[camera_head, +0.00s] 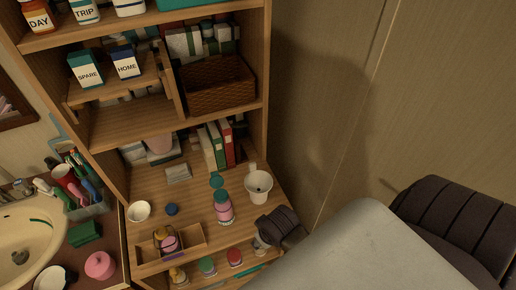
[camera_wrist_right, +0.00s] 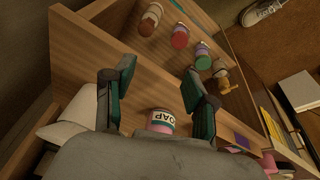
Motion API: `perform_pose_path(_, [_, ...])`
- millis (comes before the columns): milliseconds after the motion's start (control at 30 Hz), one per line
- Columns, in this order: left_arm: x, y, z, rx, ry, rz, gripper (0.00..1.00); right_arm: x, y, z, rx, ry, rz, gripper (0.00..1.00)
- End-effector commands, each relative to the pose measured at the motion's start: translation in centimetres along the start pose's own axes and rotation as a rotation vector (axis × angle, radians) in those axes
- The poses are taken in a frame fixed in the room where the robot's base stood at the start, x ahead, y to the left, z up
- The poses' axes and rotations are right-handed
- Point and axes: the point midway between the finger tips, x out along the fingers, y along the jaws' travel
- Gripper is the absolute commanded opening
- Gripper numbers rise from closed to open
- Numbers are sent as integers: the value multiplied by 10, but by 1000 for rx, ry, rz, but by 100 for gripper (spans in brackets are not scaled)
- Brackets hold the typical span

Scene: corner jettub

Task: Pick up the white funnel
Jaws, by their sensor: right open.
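The white funnel (camera_head: 258,188) stands mouth up on the wooden shelf board, at its right side, with a dark hole inside. A white shape at the left edge of the right wrist view (camera_wrist_right: 82,108) may be the funnel, partly cut off by my wrist. My right gripper (camera_head: 280,228) is at the board's right front edge, below and to the right of the funnel, apart from it. In the right wrist view its two fingers (camera_wrist_right: 158,72) are spread with nothing between their tips. My left gripper is not in view.
A pink soap bottle (camera_head: 223,207) with a teal cap stands left of the funnel; its label also shows in the right wrist view (camera_wrist_right: 160,122). A small wooden tray (camera_head: 190,232) is at the front edge. Binders (camera_head: 216,146) stand behind.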

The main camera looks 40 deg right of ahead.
Motion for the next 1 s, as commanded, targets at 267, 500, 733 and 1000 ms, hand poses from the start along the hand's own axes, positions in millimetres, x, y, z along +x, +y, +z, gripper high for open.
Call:
perform_pose_path(267, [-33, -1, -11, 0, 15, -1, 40, -91, 66, -112, 175, 71, 70, 56])
perform_pose_path(500, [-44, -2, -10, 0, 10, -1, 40, -133, 99, -169, 306, 94, 59, 56])
perform_pose_path(733, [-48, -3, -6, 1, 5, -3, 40, -127, 107, -182, 339, 90, 48, 56])
perform_pose_path(1000, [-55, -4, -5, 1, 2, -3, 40, -75, 110, -186, 338, 91, 48, 56])
